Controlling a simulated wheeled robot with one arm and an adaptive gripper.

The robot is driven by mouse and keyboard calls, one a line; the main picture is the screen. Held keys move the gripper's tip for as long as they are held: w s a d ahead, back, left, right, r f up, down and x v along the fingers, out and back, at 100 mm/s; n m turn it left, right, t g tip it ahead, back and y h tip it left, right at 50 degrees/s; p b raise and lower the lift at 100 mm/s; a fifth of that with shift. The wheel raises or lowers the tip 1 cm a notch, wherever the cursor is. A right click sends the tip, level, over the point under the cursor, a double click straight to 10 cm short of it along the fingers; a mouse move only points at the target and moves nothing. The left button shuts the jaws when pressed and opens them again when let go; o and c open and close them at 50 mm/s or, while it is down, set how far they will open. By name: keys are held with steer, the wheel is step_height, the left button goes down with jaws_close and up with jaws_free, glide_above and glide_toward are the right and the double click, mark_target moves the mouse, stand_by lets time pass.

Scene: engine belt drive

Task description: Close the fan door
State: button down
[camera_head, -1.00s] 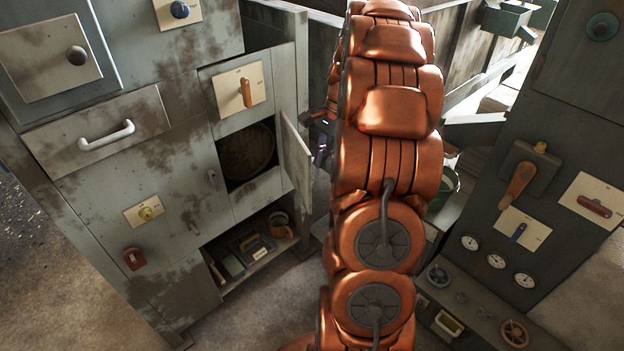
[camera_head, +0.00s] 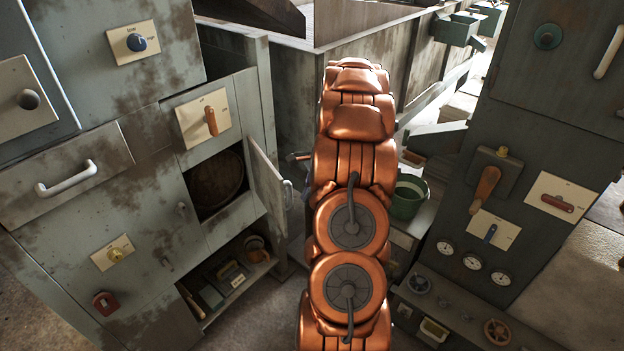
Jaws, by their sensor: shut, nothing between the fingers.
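The fan door (camera_head: 267,188) is a narrow grey panel on the cabinet at left. It stands open, swung out to the right of its compartment. A pale handle (camera_head: 288,193) shows at its outer edge. Inside the open compartment is a dark round fan (camera_head: 217,182). My copper arm rises through the middle of the view, to the right of the door. A small dark and copper piece shows just left of the arm, near the door's top; I cannot tell what it is. My gripper is hidden behind the arm, so its distance from the door cannot be seen.
A switch panel (camera_head: 204,118) with an orange lever is above the compartment. An open shelf (camera_head: 240,290) with small items is below. A control cabinet (camera_head: 540,150) with gauges stands at right. A green bucket (camera_head: 407,197) is behind the arm. Bare floor shows between the cabinets.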

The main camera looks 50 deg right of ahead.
steer(key=shift+w+a+f+p, duration=0.3)
steer(key=shift+a+f, duration=0.1)
steer(key=shift+a, duration=0.4)
steer(key=shift+w+a+f+p, duration=0.3)
steer(key=shift+a+f, duration=0.15)
steer(key=shift+a, duration=0.3)
steer(key=shift+w+a+f+p, duration=0.2)
steer(key=shift+w+a+f, duration=0.15)
steer(key=shift+a, duration=0.45)
